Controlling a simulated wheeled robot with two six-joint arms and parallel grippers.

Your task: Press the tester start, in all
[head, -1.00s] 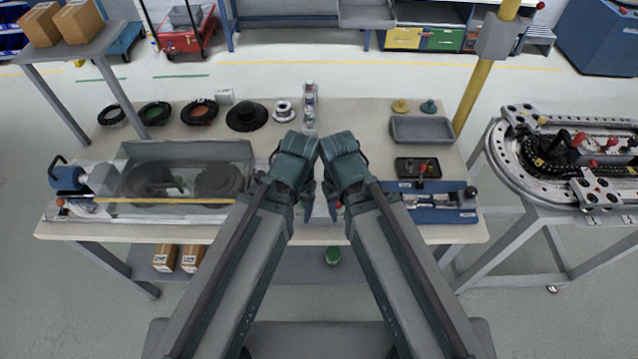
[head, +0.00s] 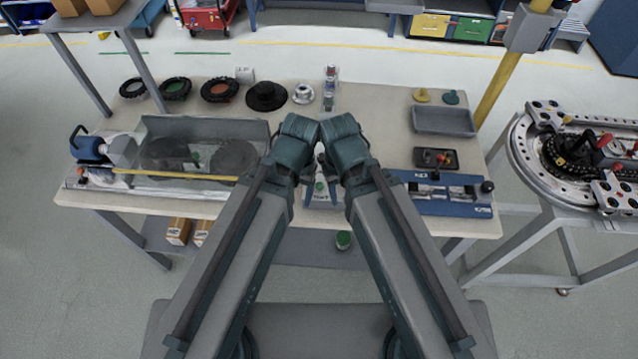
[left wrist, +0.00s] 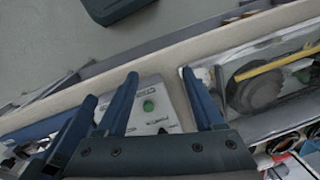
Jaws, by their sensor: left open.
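A green button (head: 320,187) on a small pale panel shows between my two grippers at the front of the table. The button also shows in the left wrist view (left wrist: 148,105), on a light plate with dark marks. My left gripper (left wrist: 160,72) is open; its blue fingers stand apart on either side of the button in that view, with nothing held. In the head view my left gripper (head: 308,192) hangs at the panel's left, partly hidden by its wrist. My right gripper (head: 336,190) is beside it, and its jaws are mostly hidden.
A clear-covered unit (head: 200,155) with dark discs lies left on the table. A blue fixture (head: 440,195) lies right, with a grey tray (head: 444,121) behind it. A ring track (head: 535,165) stands on a separate right-hand table. A yellow post (head: 510,75) rises behind.

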